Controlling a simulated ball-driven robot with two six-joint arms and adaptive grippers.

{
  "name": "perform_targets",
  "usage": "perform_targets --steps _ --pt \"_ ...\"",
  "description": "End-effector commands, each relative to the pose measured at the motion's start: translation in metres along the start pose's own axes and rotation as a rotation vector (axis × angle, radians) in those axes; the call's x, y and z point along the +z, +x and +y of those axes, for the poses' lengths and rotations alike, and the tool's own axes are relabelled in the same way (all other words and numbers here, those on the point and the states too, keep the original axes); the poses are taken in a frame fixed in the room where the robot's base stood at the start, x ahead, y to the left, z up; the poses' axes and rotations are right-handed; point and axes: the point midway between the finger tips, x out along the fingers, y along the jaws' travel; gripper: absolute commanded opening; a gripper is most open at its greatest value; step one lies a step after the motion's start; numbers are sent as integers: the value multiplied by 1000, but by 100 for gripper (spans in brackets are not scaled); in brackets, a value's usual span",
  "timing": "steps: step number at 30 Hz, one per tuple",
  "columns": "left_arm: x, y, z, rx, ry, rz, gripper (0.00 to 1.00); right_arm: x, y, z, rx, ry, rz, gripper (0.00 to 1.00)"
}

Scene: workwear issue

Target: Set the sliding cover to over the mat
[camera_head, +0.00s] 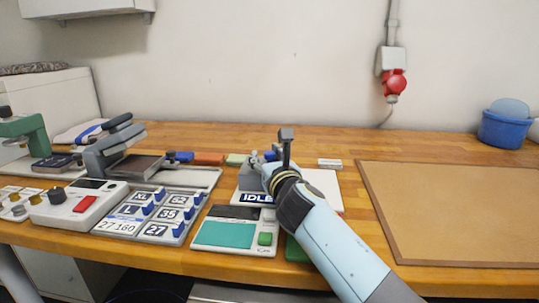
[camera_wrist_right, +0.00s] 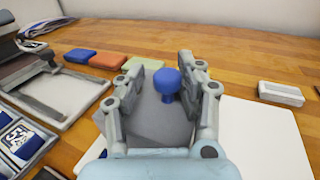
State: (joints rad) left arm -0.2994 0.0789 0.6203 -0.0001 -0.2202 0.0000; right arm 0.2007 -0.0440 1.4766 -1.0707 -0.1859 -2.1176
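A grey sloped block bearing an IDLE label (camera_head: 257,198) stands on a white board (camera_head: 325,188) in the head view; it looks like the sliding cover. In the right wrist view the grey block (camera_wrist_right: 160,122) carries a blue knob (camera_wrist_right: 167,80), and the white board (camera_wrist_right: 260,140) lies bare to its right. I cannot tell for sure which surface is the mat. My right gripper (camera_head: 272,160) is over the block. In the wrist view its fingers (camera_wrist_right: 163,72) are apart, with the knob between them, nearer the right finger. My left gripper is out of view.
A panel with a teal pad (camera_head: 222,234) and green button sits in front. Left are number tiles (camera_head: 157,213), a control box (camera_head: 80,204) and a grey press (camera_head: 112,150). A small white block (camera_head: 329,163) lies behind. A large brown board (camera_head: 455,210) fills the right.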

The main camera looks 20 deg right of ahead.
Motion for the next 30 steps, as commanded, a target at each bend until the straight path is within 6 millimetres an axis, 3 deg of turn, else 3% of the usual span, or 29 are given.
perform_targets --steps 9,13,24,30 --pt "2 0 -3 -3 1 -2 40 4 1 -1 -2 -2 -6 48" --pt "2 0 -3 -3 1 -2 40 4 -8 -1 -2 0 -6 48" --pt "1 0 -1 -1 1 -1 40 2 -85 -1 -1 -1 -3 48" --pt "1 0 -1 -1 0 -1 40 2 -113 0 0 0 -4 48"
